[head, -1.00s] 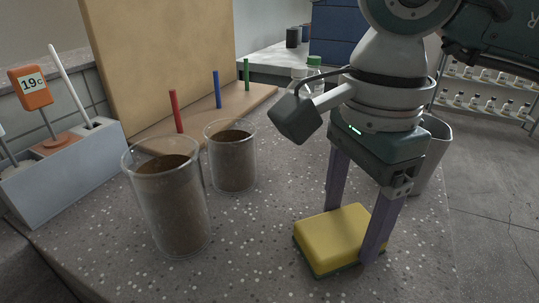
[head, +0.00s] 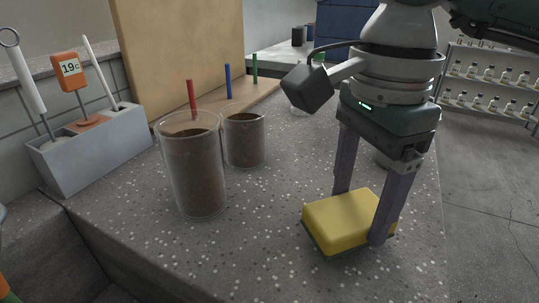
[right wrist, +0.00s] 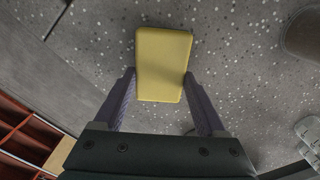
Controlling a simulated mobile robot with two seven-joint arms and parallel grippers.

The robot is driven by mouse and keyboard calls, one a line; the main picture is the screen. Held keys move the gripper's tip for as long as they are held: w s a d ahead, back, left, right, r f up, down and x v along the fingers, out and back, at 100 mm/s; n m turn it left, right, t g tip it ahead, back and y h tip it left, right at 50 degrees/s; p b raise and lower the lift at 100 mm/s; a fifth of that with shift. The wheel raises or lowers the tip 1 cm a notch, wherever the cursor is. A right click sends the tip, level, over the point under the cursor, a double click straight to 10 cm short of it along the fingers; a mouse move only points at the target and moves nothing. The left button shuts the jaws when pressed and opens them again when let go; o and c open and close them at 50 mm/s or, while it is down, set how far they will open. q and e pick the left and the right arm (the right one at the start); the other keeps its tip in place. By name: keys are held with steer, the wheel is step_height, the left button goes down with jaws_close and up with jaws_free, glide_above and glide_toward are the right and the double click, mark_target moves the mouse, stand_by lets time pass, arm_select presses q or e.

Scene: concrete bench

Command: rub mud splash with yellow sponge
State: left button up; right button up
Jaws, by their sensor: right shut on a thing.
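The yellow sponge (head: 345,220) has a dark green underside and sits at the bench's right front. My right gripper (head: 361,215) points down and is shut on it, one finger on each side. In the right wrist view the sponge (right wrist: 164,62) lies between and beyond the two fingers (right wrist: 160,88). Its underside is low over the bench or touching it; I cannot tell which. I make out no mud splash in either view; the area beneath the sponge is hidden. My left gripper is not in view.
Two clear beakers of brown matter, one nearer (head: 193,165) and one farther (head: 244,140), stand left of the sponge on the speckled bench (head: 270,265). A grey tool holder (head: 95,150) is at the left. A board with coloured pegs (head: 228,82) stands behind. The front middle is clear.

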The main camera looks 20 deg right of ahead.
steer(key=shift+w+d+r+p, duration=0.15)
steer(key=shift+r+p, duration=0.1)
steer(key=shift+r, duration=0.4)
steer(key=shift+w+d+r+p, duration=0.1)
steer(key=shift+r+p, duration=0.1)
steer(key=shift+r, duration=0.4)
steer(key=shift+r+p, duration=1.4)
steer(key=shift+r, duration=0.65)
steer(key=shift+s+r, duration=0.1)
